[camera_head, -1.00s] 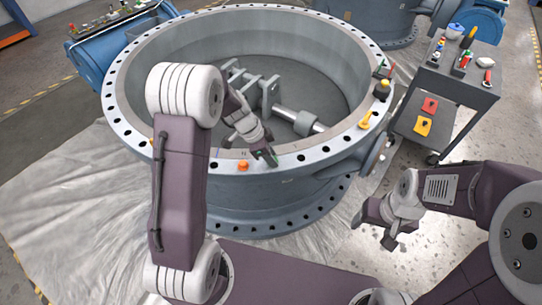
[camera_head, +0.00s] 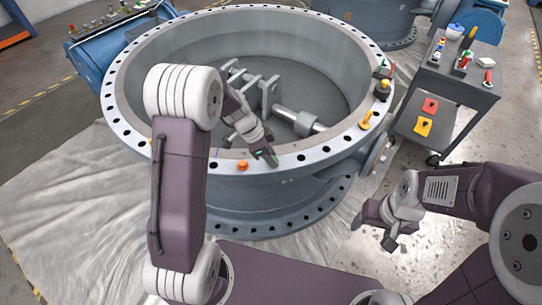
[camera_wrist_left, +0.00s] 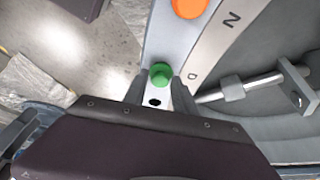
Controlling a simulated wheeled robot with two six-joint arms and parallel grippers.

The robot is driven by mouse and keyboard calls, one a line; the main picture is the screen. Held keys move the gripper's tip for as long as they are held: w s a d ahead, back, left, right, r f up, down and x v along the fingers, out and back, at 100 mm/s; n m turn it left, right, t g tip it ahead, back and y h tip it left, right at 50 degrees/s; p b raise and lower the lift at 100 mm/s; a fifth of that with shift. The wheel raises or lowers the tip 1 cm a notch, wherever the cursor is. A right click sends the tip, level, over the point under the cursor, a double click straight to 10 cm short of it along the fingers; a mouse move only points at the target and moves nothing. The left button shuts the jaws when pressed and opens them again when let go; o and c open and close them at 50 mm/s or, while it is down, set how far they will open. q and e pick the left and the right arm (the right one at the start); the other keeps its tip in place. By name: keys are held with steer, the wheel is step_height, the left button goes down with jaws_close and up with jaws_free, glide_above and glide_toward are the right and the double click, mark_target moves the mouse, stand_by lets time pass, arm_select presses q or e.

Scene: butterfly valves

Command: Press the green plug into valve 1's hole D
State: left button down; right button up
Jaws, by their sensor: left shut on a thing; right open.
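The green plug (camera_wrist_left: 161,74) shows between the fingers of my left gripper (camera_wrist_left: 161,80) in the left wrist view, over the pale flange rim. A dark hole (camera_wrist_left: 155,101) shows just below the plug in that view, and a letter like D (camera_wrist_left: 193,76) is marked beside it. In the head view my left gripper (camera_head: 268,160) is shut at the near rim of valve 1 (camera_head: 225,168). Whether the plug is seated in a hole is hidden. My right gripper (camera_head: 374,232) is open and empty, outside the valve at the right.
An orange plug (camera_head: 242,165) sits on the rim left of my left gripper. A yellow item (camera_head: 366,120) and a dark, yellow-based item (camera_head: 382,88) are on the right rim. A tool cart (camera_head: 455,83) stands right. The valve's inside holds a shaft (camera_head: 298,119) and brackets.

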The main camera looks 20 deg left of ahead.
arm_select(q)
steer(key=shift+f+b, duration=0.5)
steer(key=c, duration=0.9)
jaws_free()
steer(key=shift+r, duration=0.1)
steer(key=o, duration=0.5)
steer(key=shift+c, duration=0.2)
steer(key=shift+r+p, duration=2.25)
steer(key=shift+r, duration=0.8)
